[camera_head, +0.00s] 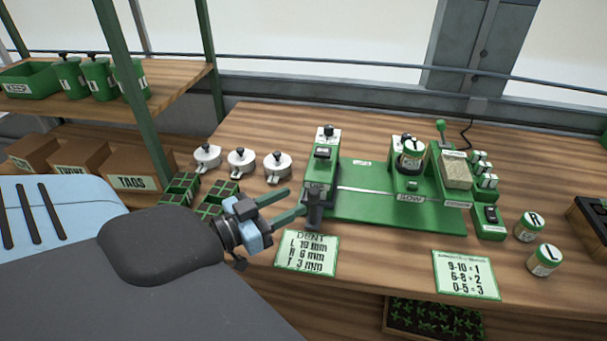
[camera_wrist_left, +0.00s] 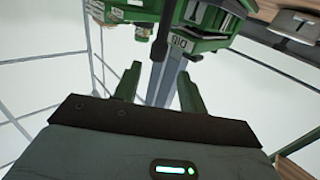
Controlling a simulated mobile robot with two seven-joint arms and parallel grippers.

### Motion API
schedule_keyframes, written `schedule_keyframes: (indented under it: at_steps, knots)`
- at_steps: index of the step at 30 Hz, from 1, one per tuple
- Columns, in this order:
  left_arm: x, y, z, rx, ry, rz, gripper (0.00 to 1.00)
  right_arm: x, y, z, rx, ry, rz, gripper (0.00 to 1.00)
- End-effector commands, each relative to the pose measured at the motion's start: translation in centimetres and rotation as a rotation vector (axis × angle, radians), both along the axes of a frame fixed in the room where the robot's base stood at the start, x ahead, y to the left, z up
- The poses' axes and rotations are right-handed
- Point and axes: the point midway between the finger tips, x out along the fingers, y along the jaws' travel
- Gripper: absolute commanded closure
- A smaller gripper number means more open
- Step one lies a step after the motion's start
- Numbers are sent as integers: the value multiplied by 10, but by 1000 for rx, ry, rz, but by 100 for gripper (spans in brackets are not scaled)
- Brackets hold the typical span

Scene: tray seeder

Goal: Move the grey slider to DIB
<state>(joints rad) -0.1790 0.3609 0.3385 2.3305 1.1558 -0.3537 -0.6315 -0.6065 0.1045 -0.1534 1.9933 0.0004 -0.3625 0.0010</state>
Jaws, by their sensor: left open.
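The dark grey slider (camera_head: 314,207) stands upright at the front of the left tower on the green seeder (camera_head: 385,209). Just behind it is a small label (camera_head: 317,187), too small to read in the head view. In the left wrist view, a label reading DIB (camera_wrist_left: 180,44) shows on green housing, beside a dark upright piece (camera_wrist_left: 159,48) that looks like the slider. My left gripper (camera_head: 294,202) is open, its green fingers pointing right at the slider, with the lower fingertip close to it. Whether they touch is not clear. The fingers also show apart in the wrist view (camera_wrist_left: 159,82). My right gripper is not in view.
White round lidded pots (camera_head: 241,162) and green cell trays (camera_head: 217,203) stand left of the seeder. A DENT card (camera_head: 307,253) lies in front. Jars R (camera_head: 529,227) and L (camera_head: 544,260) stand at the right. Bare wood shows in front of the seeder.

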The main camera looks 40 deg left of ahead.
Motion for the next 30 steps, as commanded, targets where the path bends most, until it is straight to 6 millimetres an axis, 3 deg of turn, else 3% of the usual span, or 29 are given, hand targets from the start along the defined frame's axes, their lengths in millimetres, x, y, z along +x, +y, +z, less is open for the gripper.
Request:
schedule_keyframes:
  at_steps: [7,30]
  knots:
    - [-14,3,0,-1,1,-1,58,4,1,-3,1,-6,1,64]
    - [-14,3,1,0,-1,-1,58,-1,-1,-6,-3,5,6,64]
